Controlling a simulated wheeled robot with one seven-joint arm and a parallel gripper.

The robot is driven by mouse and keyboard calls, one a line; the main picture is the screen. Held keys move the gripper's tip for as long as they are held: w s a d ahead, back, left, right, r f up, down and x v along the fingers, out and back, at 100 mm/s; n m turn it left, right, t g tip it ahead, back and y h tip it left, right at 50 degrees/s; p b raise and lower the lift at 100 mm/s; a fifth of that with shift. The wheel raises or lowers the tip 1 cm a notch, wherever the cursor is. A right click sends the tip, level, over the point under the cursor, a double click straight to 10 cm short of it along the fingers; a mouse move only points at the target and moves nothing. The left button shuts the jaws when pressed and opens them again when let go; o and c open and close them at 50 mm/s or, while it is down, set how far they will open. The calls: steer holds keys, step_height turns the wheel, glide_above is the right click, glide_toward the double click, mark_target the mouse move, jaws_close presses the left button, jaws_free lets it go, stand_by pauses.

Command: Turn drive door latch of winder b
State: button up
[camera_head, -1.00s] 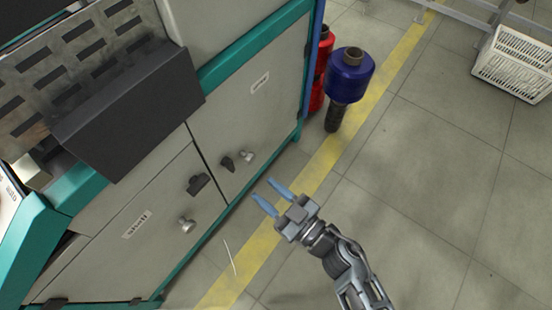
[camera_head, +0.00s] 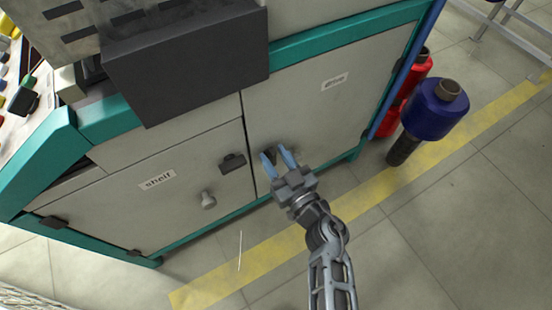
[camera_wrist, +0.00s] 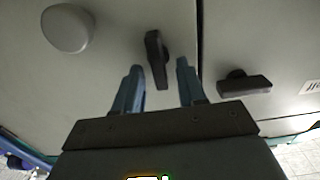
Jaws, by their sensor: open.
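The drive door (camera_head: 345,115) is the grey right-hand door of the winder, with a small label near its top. Its dark latch (camera_wrist: 157,60) shows in the wrist view, roughly upright and lying between my two blue fingertips. In the head view the latch is mostly hidden behind my fingers. My gripper (camera_head: 275,156) is open at the left edge of this door; I cannot tell whether a finger touches the latch. A round grey knob (camera_wrist: 68,28) sits on the same door, left of the fingers in the wrist view.
The shelf door (camera_head: 110,205) is on the left, with its own dark latch (camera_head: 232,163) and knob (camera_head: 208,200). A dark box-shaped cover (camera_head: 185,65) juts out above. Blue (camera_head: 437,105) and red (camera_head: 415,75) cylinders stand on the right.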

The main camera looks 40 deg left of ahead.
steer(key=shift+a, duration=0.1)
jaws_close()
stand_by(0.3)
steer(key=shift+r, duration=0.1)
steer(key=n, duration=0.3)
steer(key=shift+s+n, duration=0.15)
steer(key=shift+n, duration=0.25)
steer(key=n, duration=0.4)
steer(key=shift+s+a+f+n, duration=0.2)
steer(key=shift+s+f+n, duration=0.05)
steer(key=shift+n, duration=0.05)
steer(key=shift+s+a+f+n+b, duration=0.15)
steer(key=shift+n+b, duration=0.3)
steer(key=shift+n, duration=1.15)
steer(key=shift+d+f+n+b, duration=0.15)
steer(key=shift+n+b, duration=0.3)
steer(key=shift+n, duration=1.15)
steer(key=shift+s+a+f+n+b, duration=0.15)
steer(key=shift+n+b, duration=0.3)
steer(key=shift+n, duration=1.15)
